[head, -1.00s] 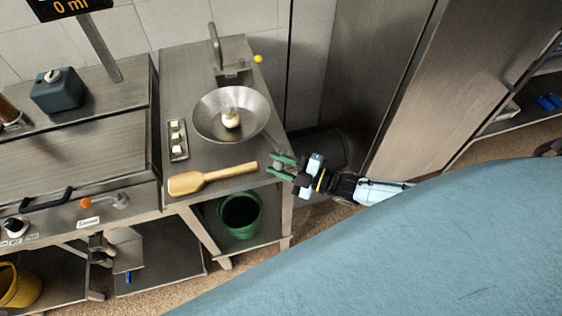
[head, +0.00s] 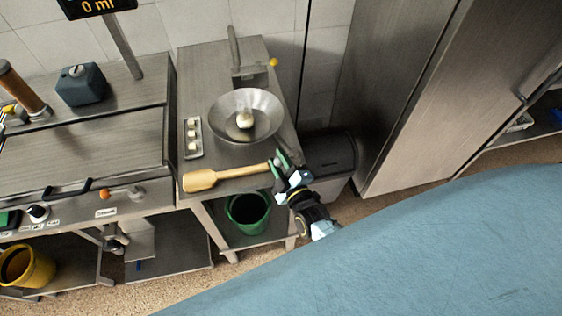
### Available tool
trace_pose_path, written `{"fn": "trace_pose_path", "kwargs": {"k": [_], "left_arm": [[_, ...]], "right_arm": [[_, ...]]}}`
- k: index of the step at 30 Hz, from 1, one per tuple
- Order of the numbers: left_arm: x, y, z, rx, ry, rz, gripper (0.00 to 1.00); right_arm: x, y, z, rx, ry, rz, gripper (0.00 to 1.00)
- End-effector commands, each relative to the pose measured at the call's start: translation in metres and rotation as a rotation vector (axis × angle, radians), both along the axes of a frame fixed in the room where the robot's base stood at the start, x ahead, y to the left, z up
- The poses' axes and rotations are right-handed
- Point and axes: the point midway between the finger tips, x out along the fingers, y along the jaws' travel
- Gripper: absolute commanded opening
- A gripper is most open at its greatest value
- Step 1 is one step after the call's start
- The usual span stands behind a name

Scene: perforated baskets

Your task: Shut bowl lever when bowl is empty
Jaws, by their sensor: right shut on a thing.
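A wide metal bowl (head: 228,108) sits on the steel side counter. It is not empty: a pale lump (head: 245,119) lies at its bottom. Behind the bowl is a metal stand (head: 249,77) with a yellow knob (head: 273,62) at its right side, which looks like the bowl lever. A wooden spatula (head: 215,179) lies along the counter's front edge, its handle pointing right. My right gripper (head: 279,161) is shut on the end of the spatula's handle, in front of and right of the bowl. My left gripper is not in view.
A small tray (head: 185,138) with pale cubes is left of the bowl. A green bin (head: 236,213) stands on the shelf below, and a dark bin (head: 341,182) stands right of the counter. A griddle (head: 85,140) with an orange-knobbed lever (head: 104,194) is at left.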

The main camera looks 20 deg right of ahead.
Motion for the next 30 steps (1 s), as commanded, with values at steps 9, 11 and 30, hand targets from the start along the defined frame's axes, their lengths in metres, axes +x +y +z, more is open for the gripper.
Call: {"fn": "trace_pose_path", "kwargs": {"k": [9, 11, 30], "left_arm": [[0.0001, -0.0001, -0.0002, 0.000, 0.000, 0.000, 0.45], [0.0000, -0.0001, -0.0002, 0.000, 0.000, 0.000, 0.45], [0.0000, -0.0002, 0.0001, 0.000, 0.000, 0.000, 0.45]], "right_arm": [[0.0002, 0.0001, -0.0026, 0.002, 0.007, -0.027, 0.05], [0.0002, 0.0001, -0.0026, 0.002, 0.007, -0.027, 0.05], [-0.0013, 0.0012, -0.0039, 0.000, 0.012, -0.022, 0.47]]}}
